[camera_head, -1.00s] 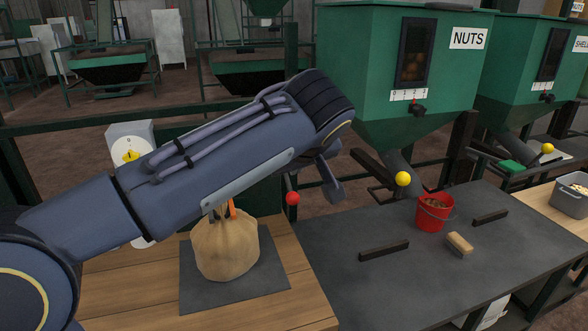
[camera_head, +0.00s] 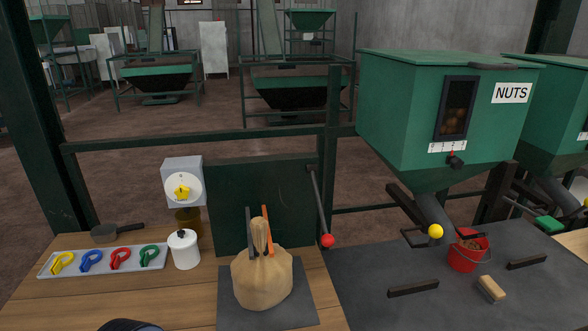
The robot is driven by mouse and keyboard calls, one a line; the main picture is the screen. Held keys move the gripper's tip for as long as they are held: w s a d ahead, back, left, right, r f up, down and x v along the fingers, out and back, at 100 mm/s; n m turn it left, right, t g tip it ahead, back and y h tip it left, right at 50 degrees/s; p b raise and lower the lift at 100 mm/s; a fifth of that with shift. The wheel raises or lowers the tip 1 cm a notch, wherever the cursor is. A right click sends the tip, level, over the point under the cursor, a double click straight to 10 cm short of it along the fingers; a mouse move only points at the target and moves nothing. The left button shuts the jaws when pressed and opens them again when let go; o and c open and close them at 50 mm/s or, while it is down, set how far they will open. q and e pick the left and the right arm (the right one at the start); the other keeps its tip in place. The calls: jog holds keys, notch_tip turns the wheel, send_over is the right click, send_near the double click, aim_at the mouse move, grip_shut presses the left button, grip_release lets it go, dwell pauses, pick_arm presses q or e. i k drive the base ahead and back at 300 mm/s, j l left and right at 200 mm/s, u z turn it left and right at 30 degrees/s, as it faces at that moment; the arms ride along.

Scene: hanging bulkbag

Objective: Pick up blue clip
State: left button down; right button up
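The blue clip (camera_head: 92,257) lies on a pale grey tray (camera_head: 157,262) at the left of the wooden bench. It lies between a yellow clip (camera_head: 63,261) and a red clip (camera_head: 121,257), with a green clip (camera_head: 149,253) at the right end. Neither of my grippers shows. Only a dark rounded piece of my arm shows at the bottom edge, below the tray and apart from it.
A tan sack (camera_head: 262,283) with a gathered neck stands on a dark mat (camera_head: 228,311). A white lidded pot (camera_head: 184,250) stands just right of the tray, and a dark scoop (camera_head: 103,235) lies behind it. A lever with a red ball (camera_head: 327,240) hangs right of the sack.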

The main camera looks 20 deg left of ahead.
aim_at(86, 263)
jog(key=u, duration=2.25)
jog(key=i+j+z, duration=0.1)
jog(key=z, duration=0.3)
jog(key=j+z, duration=0.1)
jog(key=z, duration=0.35)
jog(key=i+j+z, duration=0.1)
jog(key=z, duration=0.3)
jog(key=j+z, duration=0.15)
jog(key=z, duration=0.3)
jog(key=j, duration=0.8)
jog(key=i+l, duration=0.05)
